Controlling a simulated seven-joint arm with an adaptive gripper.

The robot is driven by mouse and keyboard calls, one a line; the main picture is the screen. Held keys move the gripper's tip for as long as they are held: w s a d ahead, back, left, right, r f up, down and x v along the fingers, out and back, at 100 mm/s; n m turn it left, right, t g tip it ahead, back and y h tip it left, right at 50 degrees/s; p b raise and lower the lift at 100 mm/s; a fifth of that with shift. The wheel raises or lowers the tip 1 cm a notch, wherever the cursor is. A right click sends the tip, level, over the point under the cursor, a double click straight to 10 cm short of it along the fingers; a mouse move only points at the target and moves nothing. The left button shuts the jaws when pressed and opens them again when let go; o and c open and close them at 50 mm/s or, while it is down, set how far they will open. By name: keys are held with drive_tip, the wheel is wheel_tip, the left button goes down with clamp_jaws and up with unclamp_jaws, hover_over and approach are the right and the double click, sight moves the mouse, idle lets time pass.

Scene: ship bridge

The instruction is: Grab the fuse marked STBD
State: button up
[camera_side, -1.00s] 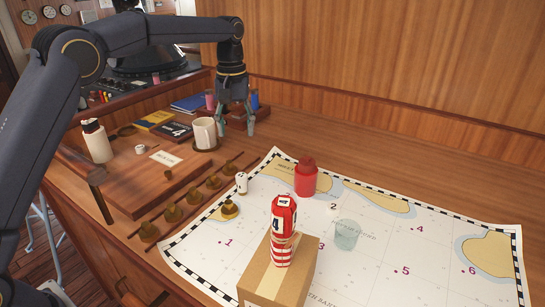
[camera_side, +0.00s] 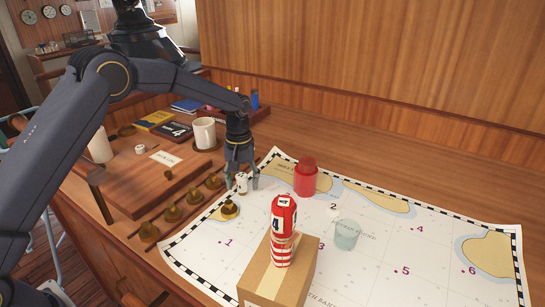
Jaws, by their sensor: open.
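My gripper (camera_side: 241,186) points down at the chart's upper left edge, open. Its fingers are on either side of a small white upright piece (camera_side: 241,182) with dark marks. I cannot tell whether they touch it. No STBD marking can be read on any thing, so I cannot say for sure which is the fuse. A blue cylinder (camera_side: 254,99) stands at the back behind my arm, partly hidden.
A brass weight (camera_side: 229,208) stands close in front of my gripper. A red container (camera_side: 305,178), a clear glass (camera_side: 347,234) and a striped red bottle on a cardboard box (camera_side: 268,287) stand to the right. A white mug (camera_side: 204,134) is behind left.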

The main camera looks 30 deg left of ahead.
drive_tip(key=shift+f, duration=0.6)
clamp_jaws()
